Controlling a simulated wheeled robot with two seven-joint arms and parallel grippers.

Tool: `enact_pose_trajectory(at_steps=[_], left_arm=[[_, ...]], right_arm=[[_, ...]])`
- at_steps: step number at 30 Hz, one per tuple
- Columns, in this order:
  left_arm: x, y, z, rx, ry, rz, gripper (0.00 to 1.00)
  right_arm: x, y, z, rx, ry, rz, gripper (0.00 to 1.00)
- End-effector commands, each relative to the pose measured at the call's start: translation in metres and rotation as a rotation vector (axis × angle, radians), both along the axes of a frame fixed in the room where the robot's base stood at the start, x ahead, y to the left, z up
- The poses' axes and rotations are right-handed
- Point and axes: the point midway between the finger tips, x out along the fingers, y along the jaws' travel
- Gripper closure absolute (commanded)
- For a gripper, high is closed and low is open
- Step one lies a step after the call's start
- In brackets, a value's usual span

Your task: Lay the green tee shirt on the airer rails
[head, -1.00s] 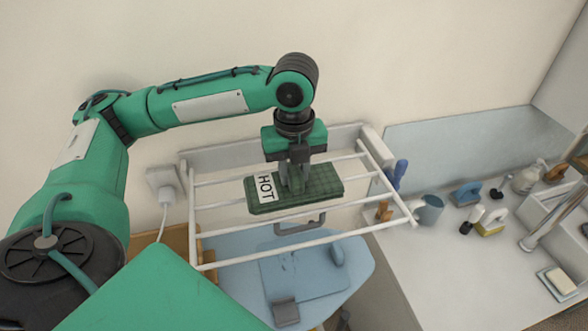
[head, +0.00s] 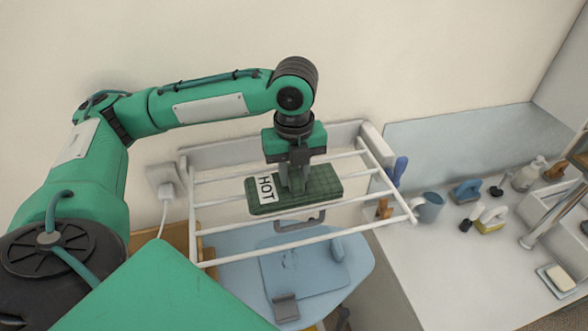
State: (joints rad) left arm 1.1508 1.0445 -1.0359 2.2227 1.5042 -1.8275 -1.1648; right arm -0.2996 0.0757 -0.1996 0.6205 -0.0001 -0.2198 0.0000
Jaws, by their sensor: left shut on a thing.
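The green tee shirt (head: 322,188) shows as a flat, folded dark green checked bundle with a white "HOT" label (head: 265,190) at its left end. It lies level at the white airer rails (head: 225,222), over the middle ones; whether it rests on them or hangs just above I cannot tell. My left gripper (head: 297,188) comes down from above with its fingers shut on the bundle's middle. The fingertips are partly hidden against the cloth. My right gripper is not in view.
Below the airer is a pale blue surface (head: 235,268) with a blue-grey board. A white counter (head: 440,280) at right holds a blue mug (head: 430,207), brushes and other items. The outer rails are bare.

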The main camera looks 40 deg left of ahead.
Motion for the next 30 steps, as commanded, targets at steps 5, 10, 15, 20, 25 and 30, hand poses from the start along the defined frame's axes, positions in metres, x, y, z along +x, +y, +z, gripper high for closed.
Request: enact_pose_trajectory(at_steps=[5, 10, 15, 20, 25, 30], left_arm=[[-0.0001, 0.0000, -0.0021, 0.000, 0.000, 0.000, 0.97], [0.0000, 0.0000, -0.0035, 0.000, 0.000, 0.000, 0.97], [0.0000, 0.0000, -0.0036, -0.001, -0.001, 0.000, 0.97], [0.0000, 0.0000, -0.0037, -0.001, -0.001, 0.000, 0.97], [0.0000, 0.0000, -0.0049, 0.000, 0.000, 0.000, 0.97], [0.0000, 0.0000, -0.0070, -0.001, -0.001, 0.000, 0.97]], right_arm=[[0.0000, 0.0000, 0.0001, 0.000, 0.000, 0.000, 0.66], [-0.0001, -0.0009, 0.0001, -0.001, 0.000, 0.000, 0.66], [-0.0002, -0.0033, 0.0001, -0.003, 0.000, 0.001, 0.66], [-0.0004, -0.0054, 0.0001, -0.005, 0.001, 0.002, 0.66], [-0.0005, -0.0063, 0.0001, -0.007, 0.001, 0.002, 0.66], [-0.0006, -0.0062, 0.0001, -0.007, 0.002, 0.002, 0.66]])
